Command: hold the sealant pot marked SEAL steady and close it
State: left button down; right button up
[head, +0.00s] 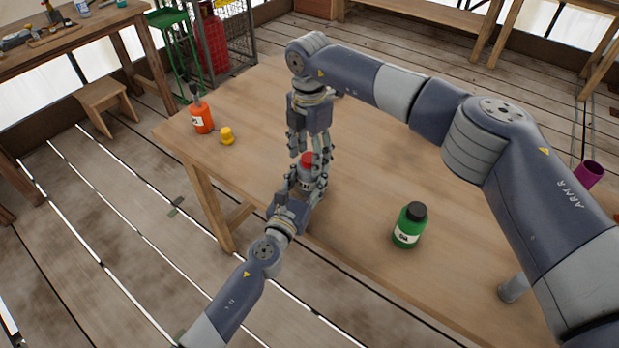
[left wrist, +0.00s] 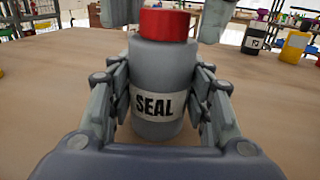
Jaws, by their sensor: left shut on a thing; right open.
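The sealant pot (left wrist: 160,85) is a grey bottle with a white label reading SEAL, upright on the wooden table. Its red cap (left wrist: 166,25) sits on its top; the cap also shows in the head view (head: 308,159). My left gripper (head: 306,187) is shut around the pot's body from the front, with a finger on each side in the left wrist view. My right gripper (head: 309,152) comes down from above, its open fingers around or just above the cap. In the left wrist view its fingertips show at the top, apart from the cap's sides. The threads are hidden.
A green bottle with a black cap (head: 409,225) stands right of the pot. An orange bottle (head: 202,118) and a small yellow item (head: 227,136) stand at the table's left end. A purple cup-like item (head: 590,173) is at far right. The table (head: 355,200) is bare around the pot.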

notch_tip(320, 180, up, 12)
dwell(0.4)
pick_arm(q)
jog(key=c, duration=0.7)
grip_release()
jog(key=shift+c, duration=0.2)
jog(key=v, duration=1.2)
jog(key=shift+s+f, duration=0.1)
jog(key=shift+f, duration=0.05)
pick_arm(e)
jog(key=shift+f, duration=0.15)
